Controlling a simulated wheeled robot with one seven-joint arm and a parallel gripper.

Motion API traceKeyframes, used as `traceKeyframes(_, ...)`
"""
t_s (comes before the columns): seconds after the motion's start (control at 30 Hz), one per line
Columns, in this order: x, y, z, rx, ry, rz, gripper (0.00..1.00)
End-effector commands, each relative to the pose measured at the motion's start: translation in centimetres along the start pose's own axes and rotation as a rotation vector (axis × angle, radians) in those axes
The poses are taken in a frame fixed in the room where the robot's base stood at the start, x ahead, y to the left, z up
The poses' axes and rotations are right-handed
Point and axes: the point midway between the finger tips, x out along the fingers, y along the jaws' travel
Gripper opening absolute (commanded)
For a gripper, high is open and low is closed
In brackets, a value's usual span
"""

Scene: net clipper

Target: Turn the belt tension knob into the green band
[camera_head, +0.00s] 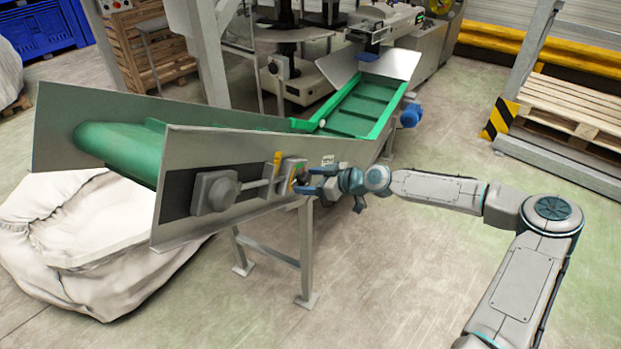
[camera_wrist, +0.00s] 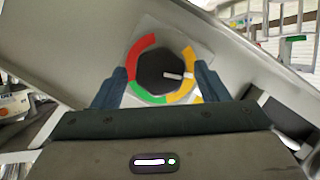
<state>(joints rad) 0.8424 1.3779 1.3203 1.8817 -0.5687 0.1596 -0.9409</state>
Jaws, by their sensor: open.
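The belt tension knob (camera_wrist: 155,72) is a dark round knob with a pale pointer mark, set in a dial on the conveyor's metal side. In the wrist view the pointer aims right, at the yellow-orange band (camera_wrist: 186,85). The red band (camera_wrist: 140,56) is at upper left and the green band (camera_wrist: 149,95) is along the bottom. My gripper (camera_wrist: 161,82) is open, with one dark finger on each side of the knob; I cannot tell if they touch it. In the head view my gripper (camera_head: 308,183) is at the dial plate (camera_head: 293,170), and the knob is mostly hidden.
The conveyor (camera_head: 240,165) has a green belt, metal side plates and a tensioner block (camera_head: 215,192) left of the dial. A support leg (camera_head: 306,250) stands below. A large white sack (camera_head: 75,250) lies at left. Pallets (camera_head: 575,110) stand at right. The floor in front is clear.

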Motion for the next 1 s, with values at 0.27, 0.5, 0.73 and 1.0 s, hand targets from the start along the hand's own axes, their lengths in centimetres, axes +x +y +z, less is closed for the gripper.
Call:
traceKeyframes(0.27, 0.25, -0.02, 0.02, 0.000, 0.000, 0.000, 0.67)
traceKeyframes(0.5, 0.23, -0.02, 0.01, 0.000, 0.000, 0.000, 0.23)
traceKeyframes(0.73, 0.25, -0.02, 0.10, 0.012, -0.001, -0.006, 0.23)
traceKeyframes(1.0, 0.35, 0.11, 0.33, 0.116, 0.001, -0.048, 0.23)
